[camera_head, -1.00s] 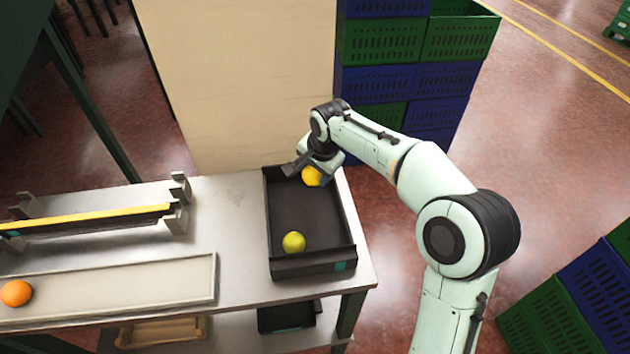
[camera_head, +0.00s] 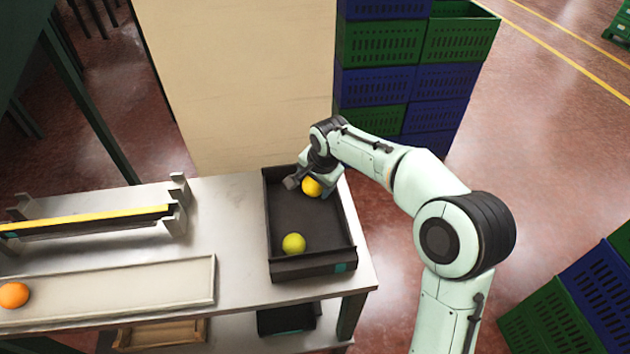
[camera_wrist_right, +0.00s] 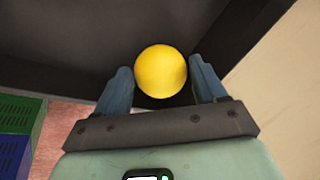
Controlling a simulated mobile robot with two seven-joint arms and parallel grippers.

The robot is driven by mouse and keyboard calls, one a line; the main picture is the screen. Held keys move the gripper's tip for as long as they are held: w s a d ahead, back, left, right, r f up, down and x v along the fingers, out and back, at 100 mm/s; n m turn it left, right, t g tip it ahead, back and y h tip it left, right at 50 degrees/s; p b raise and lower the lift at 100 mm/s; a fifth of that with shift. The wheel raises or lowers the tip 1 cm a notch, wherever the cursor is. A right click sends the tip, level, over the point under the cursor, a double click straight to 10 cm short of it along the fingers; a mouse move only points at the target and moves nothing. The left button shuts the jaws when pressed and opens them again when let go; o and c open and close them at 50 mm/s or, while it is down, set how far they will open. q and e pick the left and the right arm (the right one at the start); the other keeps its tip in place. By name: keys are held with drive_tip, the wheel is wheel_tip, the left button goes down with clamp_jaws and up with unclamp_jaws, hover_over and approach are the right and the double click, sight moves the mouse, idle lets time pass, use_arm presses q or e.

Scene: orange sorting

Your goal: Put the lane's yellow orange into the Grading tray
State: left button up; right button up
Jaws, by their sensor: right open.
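The yellow orange (camera_head: 312,187) is inside the dark tray (camera_head: 300,268), near its far right corner. I take this for the Grading tray, though no lettering is readable. My right gripper (camera_head: 312,184) reaches down into the tray's far end. In the right wrist view the yellow orange (camera_wrist_right: 161,71) sits between the two spread fingertips (camera_wrist_right: 162,80), with narrow gaps beside it. The jaws are open. Whether the orange touches the tray floor is hard to tell. My left gripper is out of view.
A yellow-green fruit (camera_head: 294,244) lies near the tray's front wall. An orange-coloured fruit (camera_head: 14,295) lies in the pale shallow lane (camera_head: 120,290) at left. A rack with a yellow bar (camera_head: 90,217) stands behind it. Stacked crates (camera_head: 380,85) rise behind the table.

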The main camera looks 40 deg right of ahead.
drive_tip(key=p+v, duration=0.1)
drive_tip(key=v, duration=1.1)
drive_tip(key=shift+r, duration=0.15)
